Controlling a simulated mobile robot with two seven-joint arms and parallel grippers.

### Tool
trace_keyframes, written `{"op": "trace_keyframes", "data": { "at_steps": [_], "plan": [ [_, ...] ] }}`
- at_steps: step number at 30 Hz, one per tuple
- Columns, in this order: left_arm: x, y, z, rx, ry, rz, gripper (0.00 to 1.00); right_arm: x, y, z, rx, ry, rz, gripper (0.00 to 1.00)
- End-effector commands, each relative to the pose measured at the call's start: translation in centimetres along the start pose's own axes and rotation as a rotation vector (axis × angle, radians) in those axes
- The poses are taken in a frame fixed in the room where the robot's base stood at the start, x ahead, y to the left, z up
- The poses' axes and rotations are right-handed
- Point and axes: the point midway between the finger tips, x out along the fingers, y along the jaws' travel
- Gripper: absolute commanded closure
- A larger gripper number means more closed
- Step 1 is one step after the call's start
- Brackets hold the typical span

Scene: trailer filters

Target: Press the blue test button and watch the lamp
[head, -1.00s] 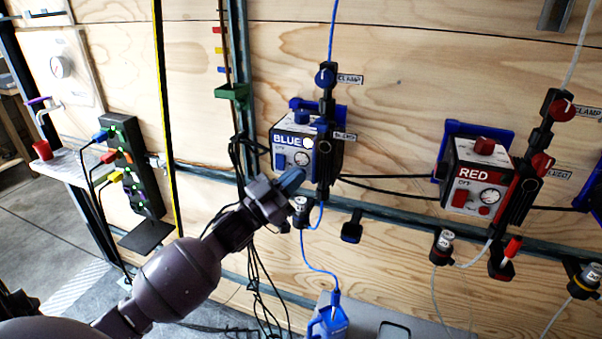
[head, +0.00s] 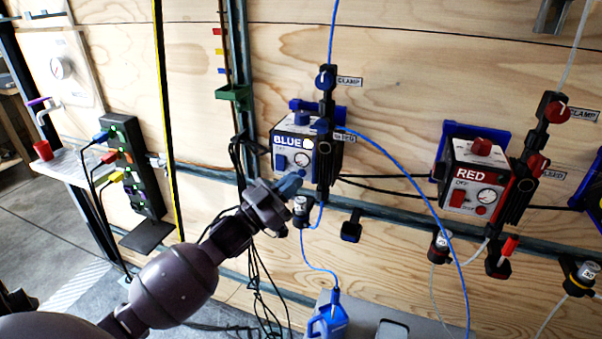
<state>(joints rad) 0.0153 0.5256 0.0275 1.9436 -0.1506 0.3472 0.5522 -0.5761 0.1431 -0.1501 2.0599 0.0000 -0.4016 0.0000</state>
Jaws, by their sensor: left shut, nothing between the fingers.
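The blue-marked box (head: 293,150) is mounted on the wooden wall, labelled BLUE. A small blue square (head: 280,162) sits low on its front face, and a blue knob (head: 302,117) sits on top; I cannot tell which is the test button. A round white spot (head: 308,143), perhaps the lamp, shows beside the label, with a gauge (head: 302,159) below it. My left gripper (head: 289,184) is shut and empty, its tips just below the box's front face; contact cannot be told. My right gripper is out of view.
A red box (head: 470,180) with a similar gauge is to the right. Black cables (head: 255,260) hang beside my left arm. A blue bottle (head: 328,320) stands below. A power strip (head: 135,165) is at the left.

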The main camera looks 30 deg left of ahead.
Motion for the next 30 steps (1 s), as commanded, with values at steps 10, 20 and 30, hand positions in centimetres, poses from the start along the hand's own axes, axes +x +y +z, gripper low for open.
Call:
{"op": "trace_keyframes", "data": {
  "at_steps": [10, 20, 30],
  "plan": [
    [-1.2, 0.9, -1.2, 0.0, 0.002, 0.0, 1.0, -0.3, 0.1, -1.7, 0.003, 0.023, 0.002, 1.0],
    [-3.1, 2.2, -2.4, 0.0, 0.001, 0.0, 1.0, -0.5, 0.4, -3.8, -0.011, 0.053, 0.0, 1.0],
    [-3.5, 2.5, -2.5, 0.0, 0.0, 0.0, 1.0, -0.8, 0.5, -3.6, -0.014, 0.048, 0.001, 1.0]
  ]
}}
